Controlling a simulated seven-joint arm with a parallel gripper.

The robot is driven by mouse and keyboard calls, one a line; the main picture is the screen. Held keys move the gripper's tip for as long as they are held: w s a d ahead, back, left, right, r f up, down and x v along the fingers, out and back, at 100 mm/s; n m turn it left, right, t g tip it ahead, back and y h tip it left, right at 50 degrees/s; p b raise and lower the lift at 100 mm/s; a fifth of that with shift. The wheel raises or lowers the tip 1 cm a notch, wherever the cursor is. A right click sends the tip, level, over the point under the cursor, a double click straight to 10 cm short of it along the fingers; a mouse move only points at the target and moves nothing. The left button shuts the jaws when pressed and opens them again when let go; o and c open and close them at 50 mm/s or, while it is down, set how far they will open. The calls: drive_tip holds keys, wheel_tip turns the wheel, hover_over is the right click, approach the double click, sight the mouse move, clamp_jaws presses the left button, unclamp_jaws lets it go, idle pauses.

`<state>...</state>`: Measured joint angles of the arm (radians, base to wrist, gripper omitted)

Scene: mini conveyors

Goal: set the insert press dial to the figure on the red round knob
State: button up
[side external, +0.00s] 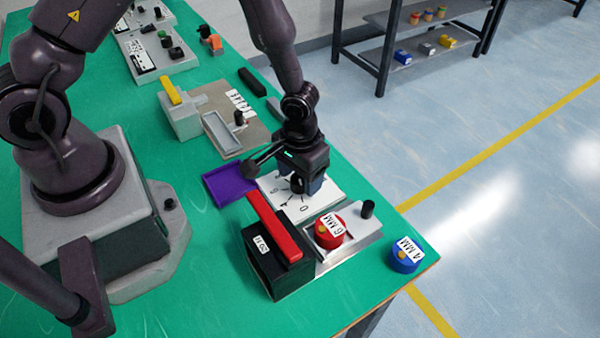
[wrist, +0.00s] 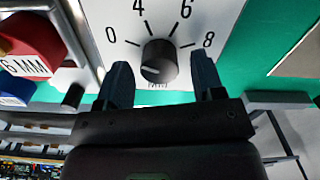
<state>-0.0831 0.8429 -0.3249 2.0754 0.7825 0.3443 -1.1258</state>
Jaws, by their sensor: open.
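The red round knob (side external: 328,236) sits on the plate beside the insert press (side external: 262,262); its label reads 6 MM. It also shows at the left edge of the wrist view (wrist: 30,40). The dial is a dark round knob (wrist: 160,58) on a white plate (wrist: 98,12) with the figures 0, 4, 6 and 8 in sight. Which figure it points at I cannot tell. My gripper (wrist: 161,76) is open, one finger on each side of the dial knob, with gaps showing. In the side view my gripper (side external: 299,184) hides most of the dial.
A blue round knob (side external: 405,258) marked 4 MM stands near the table corner. The press's red lever (side external: 273,226) rises close to the dial plate. A purple tray (side external: 229,183) lies beside the plate. A black peg (side external: 368,208) stands behind the red knob.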

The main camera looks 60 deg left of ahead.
drive_tip(key=shift+c, duration=0.2)
drive_tip(key=c, duration=0.9)
drive_tip(key=shift+m, duration=0.3)
drive_tip(key=m, duration=0.3)
drive_tip(key=shift+m, duration=0.3)
drive_tip(key=m, duration=0.4)
drive_tip(key=shift+m, duration=0.3)
drive_tip(key=m, duration=0.4)
drive_tip(key=shift+s, duration=0.1)
drive_tip(key=shift+m, duration=2.5)
